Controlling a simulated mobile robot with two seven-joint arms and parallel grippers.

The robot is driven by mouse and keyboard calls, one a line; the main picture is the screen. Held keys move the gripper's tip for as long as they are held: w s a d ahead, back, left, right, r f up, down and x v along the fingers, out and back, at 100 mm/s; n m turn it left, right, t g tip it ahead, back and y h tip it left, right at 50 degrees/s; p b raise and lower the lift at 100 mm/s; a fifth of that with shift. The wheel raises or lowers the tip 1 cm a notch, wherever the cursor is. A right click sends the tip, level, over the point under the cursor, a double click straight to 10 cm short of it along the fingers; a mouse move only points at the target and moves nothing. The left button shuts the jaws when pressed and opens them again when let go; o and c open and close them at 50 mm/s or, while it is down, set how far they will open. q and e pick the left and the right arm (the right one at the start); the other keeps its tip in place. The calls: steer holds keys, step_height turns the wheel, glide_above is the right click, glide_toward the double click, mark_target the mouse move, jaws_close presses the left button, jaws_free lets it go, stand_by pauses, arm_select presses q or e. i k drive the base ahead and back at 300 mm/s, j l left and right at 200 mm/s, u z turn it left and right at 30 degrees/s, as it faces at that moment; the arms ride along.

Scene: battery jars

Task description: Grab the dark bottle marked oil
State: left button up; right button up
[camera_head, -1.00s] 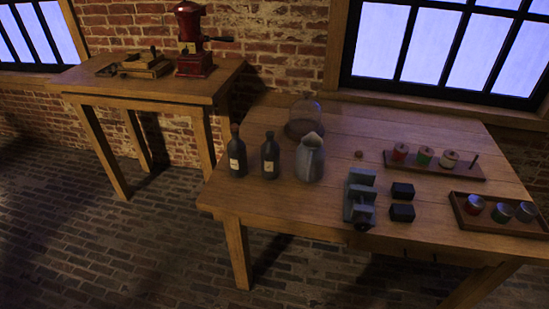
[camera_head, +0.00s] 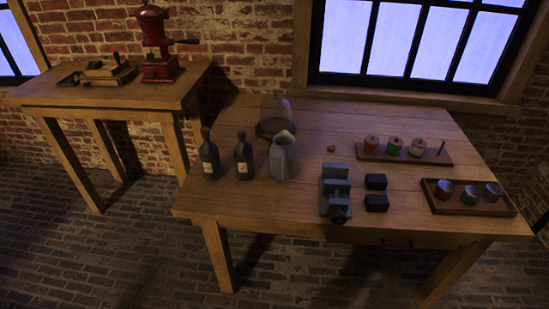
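Two dark bottles with pale labels stand upright at the left end of the wooden workbench. The left dark bottle (camera_head: 209,158) is near the bench's left edge, and the right dark bottle (camera_head: 243,158) stands just beside it. The labels are too small to read, so I cannot tell which one is marked oil. Neither of my grippers is in view.
A grey metal jug (camera_head: 284,158) stands close to the right bottle, with a glass dome (camera_head: 276,112) behind. A grey vise (camera_head: 335,190), dark blocks (camera_head: 376,202), a spool rack (camera_head: 404,153) and a tray of jars (camera_head: 468,208) fill the right. A side table (camera_head: 100,100) holds a red grinder (camera_head: 156,50).

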mark_target(242, 153)
steer(key=i+l, duration=0.1)
steer(key=l, duration=0.75)
steer(key=i+l, duration=0.15)
steer(key=l, duration=0.3)
steer(key=i, duration=0.55)
